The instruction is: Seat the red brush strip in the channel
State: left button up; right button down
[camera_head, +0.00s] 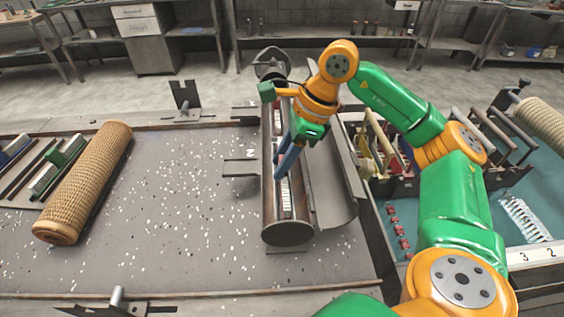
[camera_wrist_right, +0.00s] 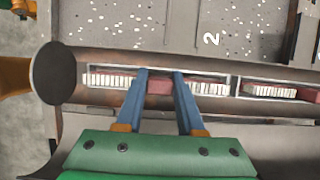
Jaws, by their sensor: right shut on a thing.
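The red brush strip (camera_wrist_right: 159,87) has white bristles and red parts. In the right wrist view it lies within the pale outline of a long slot, the channel (camera_wrist_right: 232,86), in line with it. I cannot tell how deep it sits. My right gripper (camera_wrist_right: 160,76) has its blue fingers shut on the strip's red middle. In the head view this gripper (camera_head: 280,175) points down into the dark metal tube (camera_head: 288,235), and white bristles show in front of the fingers. A second bristled strip (camera_wrist_right: 270,91) lies in the slot farther along. My left gripper is out of view.
A woven mesh roll (camera_head: 90,180) lies on the speckled table at left. A curved metal cover (camera_head: 335,190) stands open beside the tube's right side. Racks of tools and small red parts (camera_head: 398,230) are at right. The table's middle is clear.

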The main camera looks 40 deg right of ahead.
jog(key=shift+w+f, duration=0.1)
jog(key=shift+f, duration=0.1)
jog(key=c, duration=0.5)
grip_release()
jog(key=p+v, duration=0.2)
jog(key=v, duration=1)
jog(key=shift+p, duration=0.35)
